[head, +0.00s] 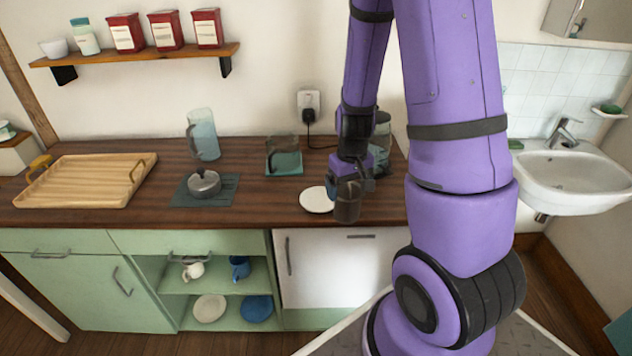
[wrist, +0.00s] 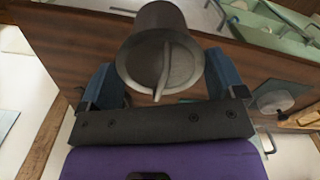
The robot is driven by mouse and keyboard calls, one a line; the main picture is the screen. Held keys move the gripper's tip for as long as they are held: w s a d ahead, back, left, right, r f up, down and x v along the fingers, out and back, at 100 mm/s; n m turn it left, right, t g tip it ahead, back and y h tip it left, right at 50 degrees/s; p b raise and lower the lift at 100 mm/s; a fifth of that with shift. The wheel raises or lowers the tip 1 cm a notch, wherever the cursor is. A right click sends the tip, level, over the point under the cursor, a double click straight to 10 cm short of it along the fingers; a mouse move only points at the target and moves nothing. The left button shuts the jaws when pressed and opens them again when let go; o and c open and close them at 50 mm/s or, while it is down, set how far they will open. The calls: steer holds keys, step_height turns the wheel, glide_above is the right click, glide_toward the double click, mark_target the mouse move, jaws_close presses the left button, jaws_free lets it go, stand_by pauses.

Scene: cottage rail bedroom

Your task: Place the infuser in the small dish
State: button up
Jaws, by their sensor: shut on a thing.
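The infuser is a dark grey metal cylinder with a thin handle or clip across its round end; it fills the top middle of the wrist view (wrist: 165,50). In the head view it hangs below my gripper as a brownish-grey cylinder (head: 347,208). My gripper (head: 349,182) is shut on it, with a blue finger at each side in the wrist view (wrist: 158,85). A small white round dish (head: 316,200) lies on the counter just left of the infuser, partly overlapped by my gripper. Whether the infuser touches anything below is hard to tell.
On the wooden counter (head: 245,205) stand a glass jug (head: 203,135), a metal kettle-like pot (head: 204,183) on a dark mat, a clear container on a teal base (head: 284,162), and a wooden tray (head: 85,182). A glass vessel (head: 382,130) is partly hidden behind my arm.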

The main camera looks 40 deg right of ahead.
steer(key=w+f, duration=0.4)
steer(key=w, duration=0.9)
steer(key=shift+d+f, duration=0.4)
steer(key=shift+f, duration=0.1)
steer(key=o, duration=0.9)
steer(key=shift+w, duration=0.1)
steer(key=shift+c, duration=0.2)
